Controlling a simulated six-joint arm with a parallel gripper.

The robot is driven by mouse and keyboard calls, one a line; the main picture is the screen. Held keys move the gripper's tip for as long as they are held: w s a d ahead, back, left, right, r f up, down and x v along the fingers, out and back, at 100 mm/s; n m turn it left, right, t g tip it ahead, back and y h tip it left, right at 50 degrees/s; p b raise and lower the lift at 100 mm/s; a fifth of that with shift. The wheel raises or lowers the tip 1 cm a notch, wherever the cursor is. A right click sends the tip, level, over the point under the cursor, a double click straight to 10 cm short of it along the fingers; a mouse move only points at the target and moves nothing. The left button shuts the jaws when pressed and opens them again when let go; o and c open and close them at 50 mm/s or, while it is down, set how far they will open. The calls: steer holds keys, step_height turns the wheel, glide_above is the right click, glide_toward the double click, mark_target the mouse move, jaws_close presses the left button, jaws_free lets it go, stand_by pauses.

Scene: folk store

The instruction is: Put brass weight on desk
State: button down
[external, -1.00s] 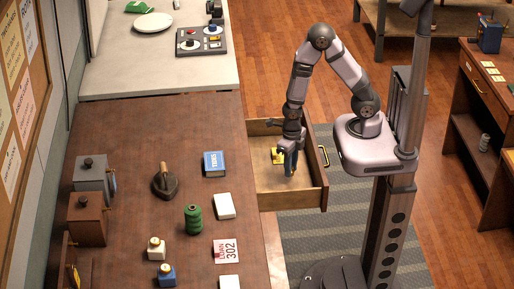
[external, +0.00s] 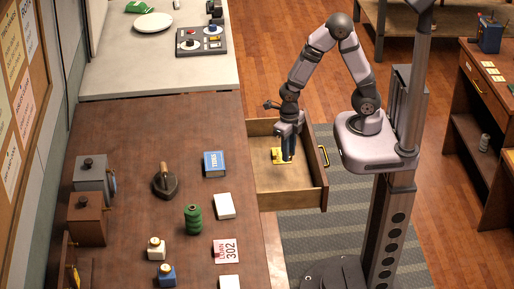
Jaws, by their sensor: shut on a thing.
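My gripper (external: 289,157) points down inside the open drawer (external: 307,199) beside the desk (external: 128,128). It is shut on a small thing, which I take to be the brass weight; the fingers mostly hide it. A yellow, brass-coloured patch (external: 278,156) shows just left of the fingertips, low over the drawer floor. It is too small to tell whether all of this patch is the weight or partly another yellow thing. The brown wooden desk top is left of the drawer.
On the desk are a blue book (external: 214,164), a dark flat iron (external: 165,182), a green spool (external: 193,219), a white block (external: 224,206), a numbered card (external: 226,251) and two small bottles. Box-like items stand at the left. The desk's upper middle is clear.

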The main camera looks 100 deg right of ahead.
steer(key=w+d+r+m+p, duration=0.1)
steer(key=w+d+r+m, duration=0.1)
steer(key=w+m, duration=0.15)
steer(key=w+d+r+m+y+p, duration=0.1)
steer(key=w+r+m, duration=0.15)
steer(key=w, duration=0.25)
steer(key=w+d+r+m+p, duration=0.1)
steer(key=w+d+r+m, duration=0.15)
steer(key=w, duration=0.25)
step_height(320, 180, up, 8)
steer(key=m+t+p, duration=0.1)
steer(key=m+p, duration=0.1)
steer(key=m, duration=0.8)
glide_above(220, 136)
steer(key=shift+s+d+f, duration=0.15)
steer(key=shift+d, duration=0.15)
steer(key=shift+f, duration=0.1)
steer(key=shift+f+p, duration=1.6)
steer(key=shift+f, duration=3.3)
steer(key=shift+f, duration=0.1)
steer(key=c, duration=1.5)
jaws_free()
